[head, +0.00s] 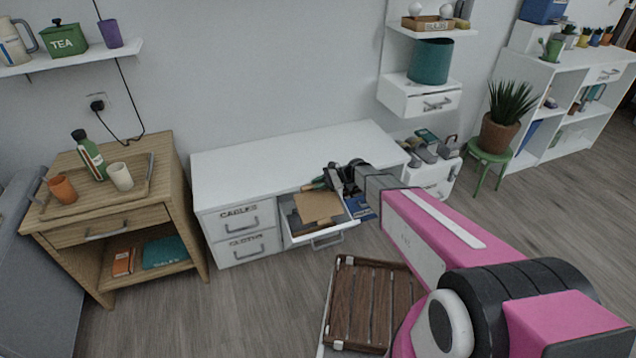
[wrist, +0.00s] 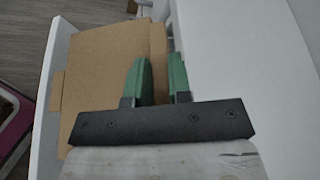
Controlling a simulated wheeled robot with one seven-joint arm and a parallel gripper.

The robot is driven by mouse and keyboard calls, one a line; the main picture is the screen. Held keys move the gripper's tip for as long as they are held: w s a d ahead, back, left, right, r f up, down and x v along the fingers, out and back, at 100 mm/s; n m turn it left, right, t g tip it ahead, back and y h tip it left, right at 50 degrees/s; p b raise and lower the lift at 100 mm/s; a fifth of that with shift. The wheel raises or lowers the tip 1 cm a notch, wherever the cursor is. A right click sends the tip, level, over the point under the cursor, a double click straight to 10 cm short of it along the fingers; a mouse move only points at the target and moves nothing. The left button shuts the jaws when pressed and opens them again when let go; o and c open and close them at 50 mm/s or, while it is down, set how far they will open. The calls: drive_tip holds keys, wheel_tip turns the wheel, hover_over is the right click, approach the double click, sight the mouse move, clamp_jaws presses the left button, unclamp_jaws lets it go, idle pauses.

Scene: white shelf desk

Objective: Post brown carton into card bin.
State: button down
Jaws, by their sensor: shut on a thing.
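A flat brown carton (head: 318,206) shows in the open white drawer (head: 325,237) under the desk. In the wrist view the brown card (wrist: 100,85) fills the left part of the drawer, with a narrower brown strip beside it between the fingers. My gripper (head: 330,182) is at the drawer's back edge, below the desk top, and also shows in the wrist view (wrist: 159,82). Its green fingers are close together and shut on the brown card; the gripped edge is partly hidden. I cannot tell for sure which thing is the card bin.
The white desk top (head: 290,155) is bare and close above my gripper. A blue lettered object (head: 362,212) is right of the drawer, partly behind my arm. A wooden cabinet (head: 120,215) stands left.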

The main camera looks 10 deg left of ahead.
drive_tip(key=c, duration=1)
unclamp_jaws()
drive_tip(key=shift+o, duration=0.2)
drive_tip(key=shift+d, duration=0.1)
drive_tip(key=v, duration=1)
drive_tip(key=shift+w+d, duration=0.2)
drive_tip(key=shift+d, duration=0.1)
drive_tip(key=shift+r, duration=0.1)
